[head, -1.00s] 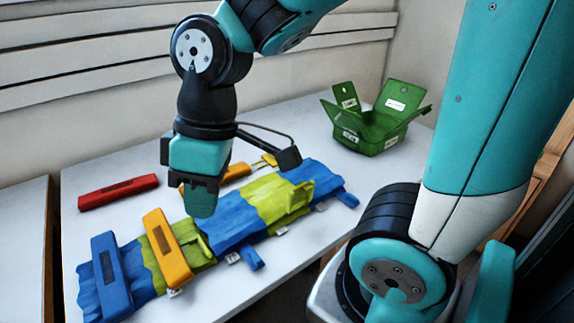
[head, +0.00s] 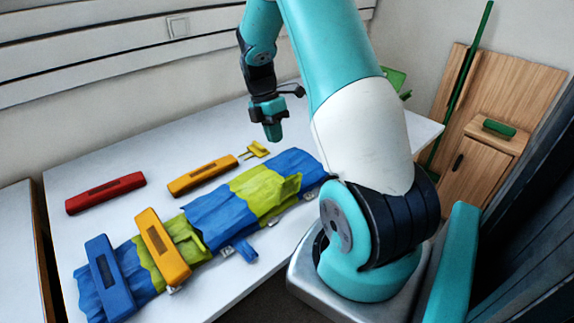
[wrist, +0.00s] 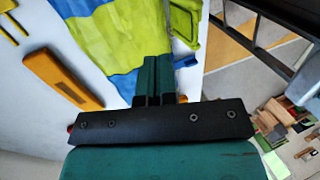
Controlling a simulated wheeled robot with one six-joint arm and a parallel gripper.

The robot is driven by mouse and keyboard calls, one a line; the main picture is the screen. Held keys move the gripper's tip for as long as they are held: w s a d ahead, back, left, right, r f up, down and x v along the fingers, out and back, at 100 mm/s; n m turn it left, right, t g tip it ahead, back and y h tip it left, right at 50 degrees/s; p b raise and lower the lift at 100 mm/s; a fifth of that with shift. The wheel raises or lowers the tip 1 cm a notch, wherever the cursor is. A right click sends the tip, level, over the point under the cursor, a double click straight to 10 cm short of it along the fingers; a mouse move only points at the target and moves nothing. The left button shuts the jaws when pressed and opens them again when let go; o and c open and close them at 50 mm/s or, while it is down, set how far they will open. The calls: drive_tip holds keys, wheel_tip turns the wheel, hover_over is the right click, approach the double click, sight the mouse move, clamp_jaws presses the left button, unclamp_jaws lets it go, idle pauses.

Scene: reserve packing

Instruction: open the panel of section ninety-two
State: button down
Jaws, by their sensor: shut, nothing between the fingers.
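A long cloth roll (head: 210,215) of alternating blue and lime-green sections lies flat across the table. A lime flap (head: 285,190) shows on the right-hand green section, with another lime flap (head: 190,243) near the left end. Small white tags show along the front edge, too small to read, so I cannot tell which section is ninety-two. My gripper (head: 273,134) is shut and empty, above the table behind the roll's right part. In the wrist view my closed fingers (wrist: 154,70) point toward the blue and green cloth (wrist: 115,40).
A blue bar (head: 108,278) and an orange bar (head: 162,247) lie across the roll's left end. A red bar (head: 105,192), another orange bar (head: 202,175) and a yellow pronged piece (head: 255,149) lie behind. A green box (head: 394,80) is mostly hidden by my arm.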

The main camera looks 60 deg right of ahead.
approach(289, 189)
wheel_tip(289, 189, down, 2)
drive_tip(key=w+d, duration=0.2)
drive_tip(key=shift+s+a+f+p, duration=0.1)
drive_tip(key=shift+s+f+p, duration=0.2)
drive_tip(key=shift+s, duration=0.3)
drive_tip(key=shift+s+a+f+p, duration=0.1)
drive_tip(key=shift+s+f+p, duration=0.1)
drive_tip(key=shift+s+p, duration=0.3)
drive_tip(key=shift+s+a+f+p, duration=0.1)
drive_tip(key=shift+s+f+p, duration=0.1)
drive_tip(key=shift+s, duration=0.5)
